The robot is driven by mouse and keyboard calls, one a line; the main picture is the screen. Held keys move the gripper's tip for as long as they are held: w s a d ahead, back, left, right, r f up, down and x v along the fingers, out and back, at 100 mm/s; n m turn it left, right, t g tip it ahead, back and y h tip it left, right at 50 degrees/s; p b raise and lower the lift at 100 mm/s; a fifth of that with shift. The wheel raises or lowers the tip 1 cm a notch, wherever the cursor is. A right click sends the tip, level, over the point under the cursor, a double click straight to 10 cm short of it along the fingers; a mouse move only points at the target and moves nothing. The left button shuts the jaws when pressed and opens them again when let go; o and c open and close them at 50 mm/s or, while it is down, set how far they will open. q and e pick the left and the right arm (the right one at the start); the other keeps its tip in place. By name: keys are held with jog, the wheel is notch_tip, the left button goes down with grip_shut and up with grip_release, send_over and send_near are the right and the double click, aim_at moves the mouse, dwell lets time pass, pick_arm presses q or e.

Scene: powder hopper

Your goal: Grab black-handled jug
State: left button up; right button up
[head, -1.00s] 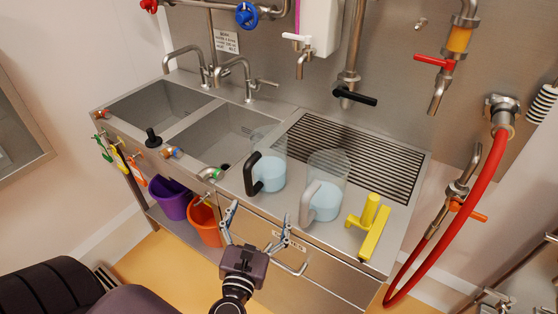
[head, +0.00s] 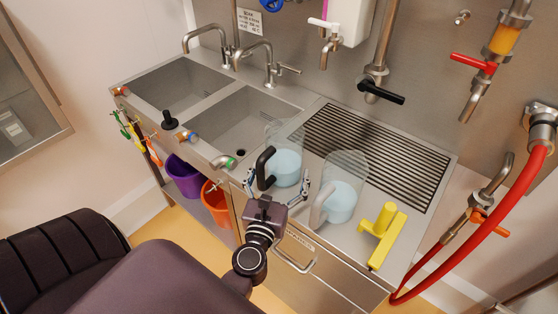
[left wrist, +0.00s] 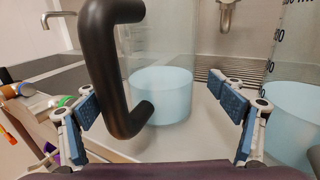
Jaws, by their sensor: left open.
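The black-handled jug (head: 285,165) stands upright on the steel counter between the sink and the ribbed drainer, with light blue contents at its bottom. Its black handle (head: 264,168) faces my left gripper (head: 277,182), which is open and empty in front of it. In the left wrist view, the black handle (left wrist: 112,70) stands between the spread fingers (left wrist: 158,112), nearer the left one, and the clear jug body (left wrist: 160,95) is behind it. I cannot see either finger touching the handle. A second clear jug (head: 343,185) with a pale handle stands to the right. My right gripper is not in view.
A yellow tool (head: 383,232) lies on the counter right of the second jug. Two sink basins (head: 240,122) are to the left, with taps (head: 268,62) behind. A black-levered tap (head: 380,92) hangs above the drainer (head: 385,150). Purple (head: 183,178) and orange (head: 219,200) buckets sit below.

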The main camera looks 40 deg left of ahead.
pick_arm(q)
jog(key=shift+p+x, duration=0.35)
jog(key=shift+x, duration=1)
jog(key=shift+c, duration=0.3)
jog(key=c, duration=1.5)
jog(key=shift+c, duration=1)
jog(key=shift+r, duration=0.1)
